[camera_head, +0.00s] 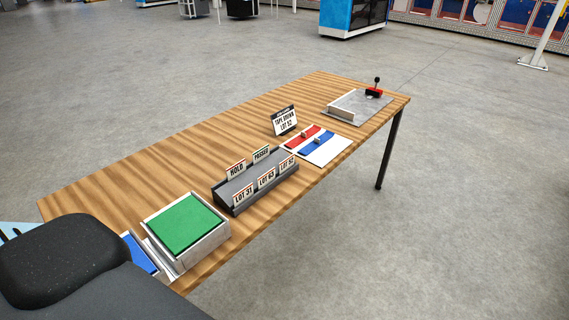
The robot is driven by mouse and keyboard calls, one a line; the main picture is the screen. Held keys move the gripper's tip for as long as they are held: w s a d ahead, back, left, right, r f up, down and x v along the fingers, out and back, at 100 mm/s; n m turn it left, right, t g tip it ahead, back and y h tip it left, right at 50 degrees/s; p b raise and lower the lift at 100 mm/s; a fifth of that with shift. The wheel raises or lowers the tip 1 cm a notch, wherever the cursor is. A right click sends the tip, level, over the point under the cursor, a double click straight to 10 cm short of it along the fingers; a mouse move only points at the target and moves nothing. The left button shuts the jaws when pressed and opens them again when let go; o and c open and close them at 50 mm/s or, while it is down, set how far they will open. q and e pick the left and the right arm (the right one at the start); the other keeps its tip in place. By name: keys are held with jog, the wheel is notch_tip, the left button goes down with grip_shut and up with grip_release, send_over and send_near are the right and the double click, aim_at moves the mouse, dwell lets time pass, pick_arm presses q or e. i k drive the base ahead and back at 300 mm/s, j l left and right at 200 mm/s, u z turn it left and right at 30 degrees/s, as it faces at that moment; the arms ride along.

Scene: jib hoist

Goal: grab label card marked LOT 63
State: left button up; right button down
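The label card marked LOT 63 (266,177) stands in the front row of a dark grey rack (226,191) on the wooden table. It is the middle card, between the LOT 37 card (243,196) on the left and a third LOT card (288,163) on the right, whose number is small and looks like 52. Behind them stand the HOLD card (236,169) and the PASSED card (261,154). Neither of my grippers shows in this view.
A grey box with a green top (185,225) stands left of the rack. Right of it are a sign reading LOT 52 (285,121), a white board (330,150) with red and blue strips, and a grey plate (345,110) with a red-based lever (375,91). The table's far-left area is clear.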

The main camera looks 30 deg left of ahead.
aim_at(266, 179)
jog(key=i+u, duration=0.2)
jog(key=i, duration=0.2)
jog(key=i+l+u, duration=0.15)
jog(key=i, duration=0.25)
jog(key=i+l+u, duration=0.2)
jog(key=i, duration=0.15)
jog(key=i+l+u, duration=0.1)
jog(key=u, duration=0.3)
jog(key=i+l+u, duration=0.2)
jog(key=u, duration=0.25)
jog(key=i+l+u, duration=0.25)
jog(key=u, duration=0.15)
jog(key=i+l+u, duration=0.15)
jog(key=l+u, duration=0.25)
jog(key=i+l+u, duration=0.1)
jog(key=u, duration=0.3)
jog(key=l+u, duration=0.35)
jog(key=l, duration=0.25)
jog(key=l+u, duration=0.35)
jog(key=l, duration=0.2)
